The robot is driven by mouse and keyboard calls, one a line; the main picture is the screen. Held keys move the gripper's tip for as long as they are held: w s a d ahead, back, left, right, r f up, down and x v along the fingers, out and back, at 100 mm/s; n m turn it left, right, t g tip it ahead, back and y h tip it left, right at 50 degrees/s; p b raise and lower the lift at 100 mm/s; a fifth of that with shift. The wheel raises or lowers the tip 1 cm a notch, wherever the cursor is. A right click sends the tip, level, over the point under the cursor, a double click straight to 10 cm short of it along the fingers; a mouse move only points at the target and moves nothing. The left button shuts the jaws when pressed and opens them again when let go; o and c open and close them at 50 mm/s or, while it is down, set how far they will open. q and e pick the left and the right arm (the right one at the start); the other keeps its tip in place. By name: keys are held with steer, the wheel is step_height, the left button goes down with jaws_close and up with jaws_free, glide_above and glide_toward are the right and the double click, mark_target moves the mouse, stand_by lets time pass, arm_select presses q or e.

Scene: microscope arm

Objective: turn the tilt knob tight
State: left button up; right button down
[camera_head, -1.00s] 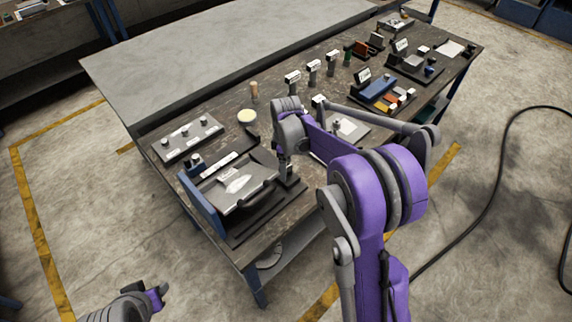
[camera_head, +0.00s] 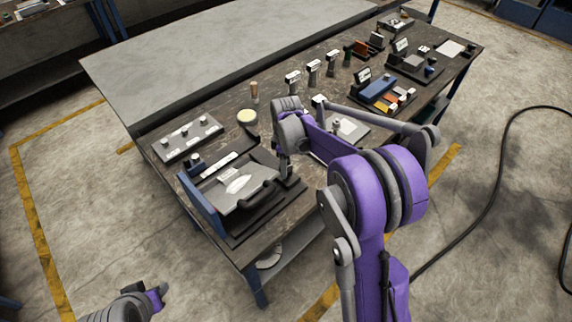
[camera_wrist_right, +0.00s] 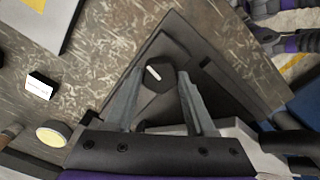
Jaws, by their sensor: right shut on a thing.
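The tilt knob (camera_wrist_right: 155,75) is a dark faceted knob with a short white mark, on a black base in the right wrist view. My right gripper (camera_wrist_right: 158,78) has one finger on each side of it and is shut on it. In the head view the right gripper (camera_head: 284,167) points down at the right end of the fixture, and the knob is hidden there. The fixture has a grey plate (camera_head: 222,190), a black bar (camera_head: 262,191) and a blue side panel (camera_head: 202,208). My left gripper (camera_head: 157,292) is at the lower left, away from the table; its fingers are unclear.
A grey panel with several knobs (camera_head: 188,139) lies behind the fixture. A round pale-topped pot (camera_head: 246,116) and a wooden peg (camera_head: 254,92) stand nearby. Several small labelled blocks and trays fill the far right of the table. The grey rear worktop (camera_head: 200,60) is clear.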

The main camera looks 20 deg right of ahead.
arm_select(q)
steer(key=shift+f, duration=0.15)
arm_select(e)
steer(key=m+b, duration=0.1)
steer(key=m, duration=0.2)
steer(key=m+b, duration=0.1)
steer(key=m, duration=0.3)
steer(key=shift+m, duration=0.4)
steer(key=m+b, duration=0.1)
steer(key=m, duration=0.2)
steer(key=shift+m, duration=0.3)
arm_select(q)
steer(key=f, duration=0.1)
steer(key=s+f, duration=0.1)
steer(key=f, duration=0.1)
steer(key=f+b, duration=0.1)
steer(key=f, duration=0.1)
steer(key=shift+s, duration=0.35)
arm_select(e)
steer(key=m, duration=0.4)
steer(key=shift+m, duration=0.3)
steer(key=shift+c, duration=1.2)
jaws_free()
